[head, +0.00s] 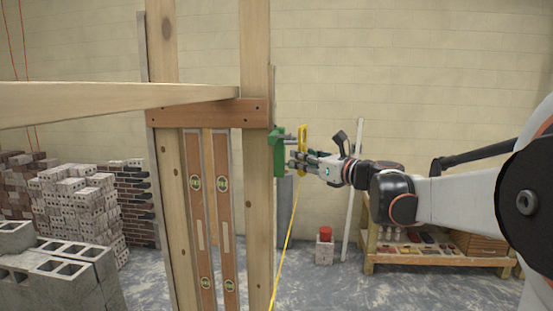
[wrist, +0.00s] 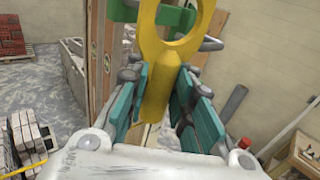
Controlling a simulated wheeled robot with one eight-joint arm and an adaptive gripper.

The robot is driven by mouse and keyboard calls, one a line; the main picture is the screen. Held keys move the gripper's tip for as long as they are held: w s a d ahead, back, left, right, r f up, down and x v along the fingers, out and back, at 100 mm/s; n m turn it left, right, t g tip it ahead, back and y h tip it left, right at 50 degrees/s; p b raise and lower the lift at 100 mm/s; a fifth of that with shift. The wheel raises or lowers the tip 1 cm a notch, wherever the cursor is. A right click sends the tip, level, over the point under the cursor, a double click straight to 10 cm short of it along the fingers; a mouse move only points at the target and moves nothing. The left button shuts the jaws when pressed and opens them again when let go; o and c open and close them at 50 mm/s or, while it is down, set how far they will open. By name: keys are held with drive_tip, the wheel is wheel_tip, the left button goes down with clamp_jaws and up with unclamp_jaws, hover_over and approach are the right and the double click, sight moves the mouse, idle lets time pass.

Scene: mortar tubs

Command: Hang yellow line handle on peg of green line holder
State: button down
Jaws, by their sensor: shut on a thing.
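The green line holder (head: 279,156) is fixed to the side of a wooden post, with grey pegs (head: 288,138) sticking out to the right. Its green part also shows at the top of the wrist view (wrist: 124,10). My gripper (head: 298,163) is shut on the grip of the yellow line handle (head: 303,142). In the wrist view the handle (wrist: 157,95) stands upright between the fingers, its ring at the top in front of the holder. A grey rod end (wrist: 211,45) shows right of the ring. I cannot tell whether a peg is inside the ring.
A yellow line (head: 287,245) runs down from the handle. The timber frame (head: 257,200) with two spirit levels (head: 196,200) stands left of the holder. Block stacks (head: 75,210) are at left, a wooden shelf (head: 440,258) at right.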

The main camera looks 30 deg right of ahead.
drive_tip(key=shift+w+a+f+b, duration=0.15)
drive_tip(key=shift+w+a+f, duration=0.1)
drive_tip(key=shift+w+a, duration=0.45)
drive_tip(key=shift+w+a+f+b, duration=0.15)
drive_tip(key=shift+w+a+f, duration=0.15)
drive_tip(key=shift+a, duration=0.55)
drive_tip(key=shift+w+a+f+b, duration=0.2)
drive_tip(key=shift+w+a, duration=0.4)
drive_tip(key=shift+a, duration=0.2)
drive_tip(key=c, duration=0.7)
unclamp_jaws()
drive_tip(key=shift+c, duration=0.2)
drive_tip(key=o, duration=0.5)
drive_tip(key=shift+o, duration=0.2)
drive_tip(key=shift+s, duration=0.1)
